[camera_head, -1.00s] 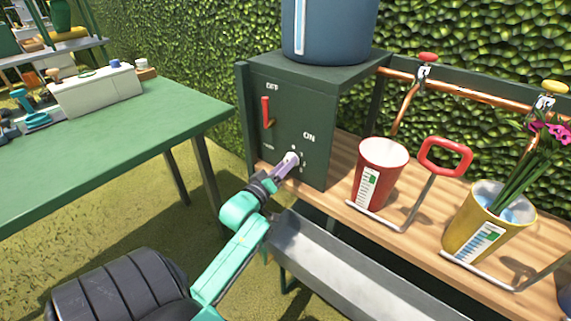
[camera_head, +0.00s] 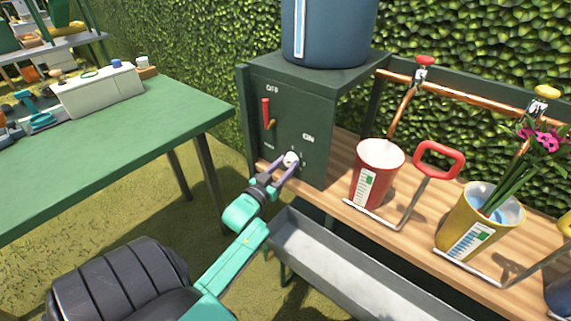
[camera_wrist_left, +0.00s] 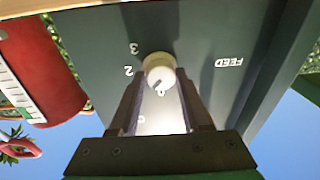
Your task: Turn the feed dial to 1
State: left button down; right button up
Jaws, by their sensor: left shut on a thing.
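The feed dial (camera_head: 291,159) is a small white round knob low on the front of the dark green box (camera_head: 318,120). In the left wrist view the dial (camera_wrist_left: 160,72) stands out from the panel, with "FEED" to its right and the digits 3 and 2 to its left, seen inverted. My left gripper (camera_head: 287,164) is shut on the dial, one finger on each side of it. The fingers and glare hide part of the scale, and I cannot tell which number the dial points to. My right gripper is not in view.
A red lever (camera_head: 266,112) is on the same panel between OFF and ON. A blue tank (camera_head: 328,35) stands on the box. A red bucket (camera_head: 377,172) and a yellow bucket (camera_head: 458,228) stand on the wooden bench to the right. A grey trough (camera_head: 340,262) lies below.

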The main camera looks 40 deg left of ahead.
pick_arm(q)
jog(key=shift+r, duration=0.15)
dwell(0.3)
jog(key=shift+c, duration=1.9)
grip_release()
jog(key=shift+w, duration=0.1)
jog(key=shift+s+f, duration=0.2)
jog(key=shift+s, duration=0.35)
jog(key=s+d+p, duration=0.1)
jog(key=s, duration=1.2)
jog(key=shift+s+d+f, duration=0.15)
jog(key=shift+s+f, duration=0.05)
jog(key=shift+f, duration=0.25)
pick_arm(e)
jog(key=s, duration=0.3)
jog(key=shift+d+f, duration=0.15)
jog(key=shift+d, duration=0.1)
